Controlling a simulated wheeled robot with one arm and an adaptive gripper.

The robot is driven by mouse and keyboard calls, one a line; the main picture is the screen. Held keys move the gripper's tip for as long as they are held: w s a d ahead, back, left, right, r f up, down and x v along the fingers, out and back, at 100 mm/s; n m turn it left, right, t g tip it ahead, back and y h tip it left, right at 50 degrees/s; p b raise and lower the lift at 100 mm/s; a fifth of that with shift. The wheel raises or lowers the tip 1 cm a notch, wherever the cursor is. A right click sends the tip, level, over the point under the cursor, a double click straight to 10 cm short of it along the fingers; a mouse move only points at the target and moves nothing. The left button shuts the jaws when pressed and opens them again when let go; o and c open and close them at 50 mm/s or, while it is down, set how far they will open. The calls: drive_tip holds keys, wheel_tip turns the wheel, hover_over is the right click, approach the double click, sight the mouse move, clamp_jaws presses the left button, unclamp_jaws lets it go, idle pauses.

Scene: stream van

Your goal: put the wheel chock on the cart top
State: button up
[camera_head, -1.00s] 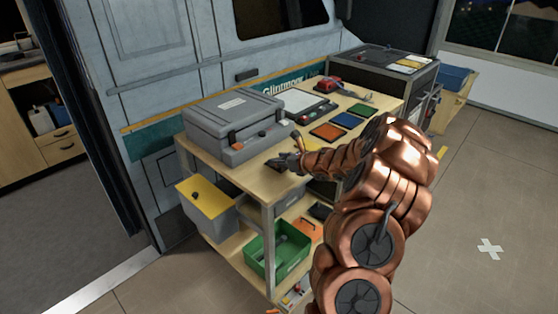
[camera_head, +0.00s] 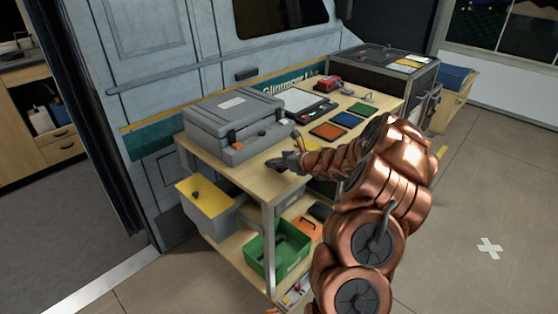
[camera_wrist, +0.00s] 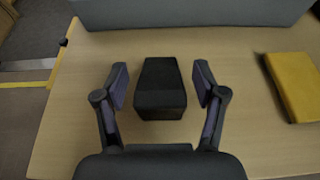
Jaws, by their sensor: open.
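The wheel chock (camera_wrist: 159,90) is a black wedge-shaped block. In the wrist view it is on the light wooden cart top (camera_wrist: 70,120), between the two fingers of my gripper (camera_wrist: 161,78). The gripper is open, with a gap of bare wood on each side of the chock. In the head view my gripper (camera_head: 286,162) is low over the front part of the cart top (camera_head: 232,168), and the chock is mostly hidden as a small dark shape there.
A grey case (camera_head: 232,120) stands on the cart top behind my gripper. A yellow pad (camera_wrist: 293,85) lies to the right, with blue (camera_head: 346,120) and green (camera_head: 361,109) pads further along. A green bin (camera_head: 280,256) and a yellow-lidded box (camera_head: 207,208) sit below.

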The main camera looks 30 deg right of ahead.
drive_tip(key=v, duration=1.2)
drive_tip(key=a+r+n+g+y, duration=0.1)
drive_tip(key=a+r+n+y, duration=0.15)
drive_tip(key=a+n, duration=0.45)
drive_tip(key=a+r+n+g+y, duration=0.2)
drive_tip(key=a+r, duration=0.1)
drive_tip(key=a, duration=0.8)
drive_tip(key=s+a+r+n+g+y, duration=0.1)
drive_tip(key=s+a+n+g, duration=0.1)
drive_tip(key=s+a+n, duration=0.35)
drive_tip(key=s+a+n+g+y, duration=0.1)
drive_tip(key=s+a+n+g, duration=0.1)
drive_tip(key=a, duration=0.6)
drive_tip(key=s+a+f+n+g+h, duration=0.1)
drive_tip(key=s+a+n+g, duration=0.25)
drive_tip(key=s, duration=0.35)
drive_tip(key=s+a+n+g+h, duration=0.2)
drive_tip(key=s+a+n, duration=0.25)
drive_tip(key=s, duration=0.25)
drive_tip(key=s+d+n+g+h, duration=0.1)
drive_tip(key=s+d+n+h, duration=0.2)
drive_tip(key=s, duration=0.4)
drive_tip(key=s+d+f+n+g+h, duration=0.1)
drive_tip(key=s+d+n+h, duration=0.2)
drive_tip(key=s+n, duration=0.3)
drive_tip(key=shift+s+d, duration=0.75)
drive_tip(key=shift+s, duration=0.4)
